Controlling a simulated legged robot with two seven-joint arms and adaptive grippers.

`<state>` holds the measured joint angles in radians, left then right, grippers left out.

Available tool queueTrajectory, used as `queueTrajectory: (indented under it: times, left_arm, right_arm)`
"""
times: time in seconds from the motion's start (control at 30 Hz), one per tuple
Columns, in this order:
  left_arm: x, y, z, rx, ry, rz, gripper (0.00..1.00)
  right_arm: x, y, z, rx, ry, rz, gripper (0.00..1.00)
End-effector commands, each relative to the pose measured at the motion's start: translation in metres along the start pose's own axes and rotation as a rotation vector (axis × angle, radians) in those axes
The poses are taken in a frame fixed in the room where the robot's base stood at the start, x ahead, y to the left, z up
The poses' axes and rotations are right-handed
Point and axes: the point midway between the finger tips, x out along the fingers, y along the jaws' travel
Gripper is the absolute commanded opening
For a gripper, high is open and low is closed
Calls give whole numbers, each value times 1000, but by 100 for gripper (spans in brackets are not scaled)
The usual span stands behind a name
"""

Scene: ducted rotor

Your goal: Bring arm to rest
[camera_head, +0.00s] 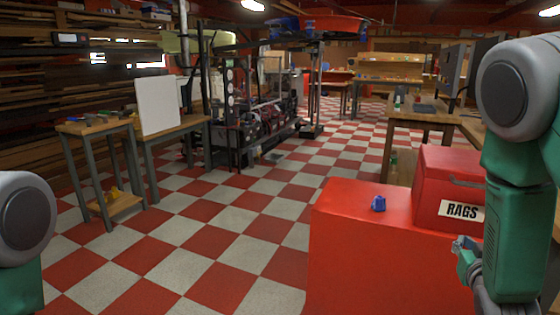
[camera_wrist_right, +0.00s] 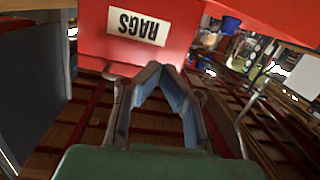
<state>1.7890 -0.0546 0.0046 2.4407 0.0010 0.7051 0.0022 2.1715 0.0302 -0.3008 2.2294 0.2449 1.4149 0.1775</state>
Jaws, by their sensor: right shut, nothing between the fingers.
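My right arm comes in at the right edge of the head view. Its gripper (camera_head: 464,246) is beside the front right part of a red cabinet (camera_head: 365,250), below the box marked RAGS (camera_head: 440,185). In the right wrist view the gripper's fingers (camera_wrist_right: 165,72) meet at their tips with nothing between them, and the red RAGS box (camera_wrist_right: 95,40) is beyond them, upside down. Of my left arm only a rounded green and grey link shows at the left edge; its gripper is out of view.
A small blue object (camera_head: 378,203) sits on the red cabinet, left of the RAGS box. Wooden workbenches (camera_head: 420,115) stand behind at right. A table with a white board (camera_head: 158,105) stands at left. The checkered floor (camera_head: 215,230) between is open.

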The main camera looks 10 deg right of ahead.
Motion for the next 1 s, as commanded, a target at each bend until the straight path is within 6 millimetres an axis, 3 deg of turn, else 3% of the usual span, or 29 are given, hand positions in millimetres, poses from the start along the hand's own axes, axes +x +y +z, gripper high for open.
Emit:
queueTrajectory:
  times: [0.1,0.2,0.27,0.4,0.5,0.6,0.7,0.8,1.0]
  left_arm:
    - [-19,0,-1,0,1,0,32]
    - [-29,0,-2,0,1,0,32]
    - [-35,0,-2,0,0,0,32]
    - [-48,0,-3,0,0,0,32]
    - [-55,0,-3,0,0,0,32]
    - [-60,0,-3,0,0,0,32]
    - [-63,0,-3,0,0,0,32]
    - [-63,0,-3,0,0,0,32]
    - [-63,0,-3,0,0,0,32]
  right_arm:
    - [-40,-24,71,-65,-277,-71,0]
    - [-85,-39,126,-123,-501,-134,0]
    - [-117,-46,156,-159,-631,-172,0]
    - [-200,-54,208,-246,-921,-267,0]
    - [-256,-54,231,-301,-1094,-328,0]
    - [-298,-53,243,-344,-1219,-378,0]
    - [-325,-51,249,-369,-1297,-409,0]
    - [-336,-50,251,-381,-1330,-423,0]
    - [-338,-50,252,-382,-1333,-425,0]
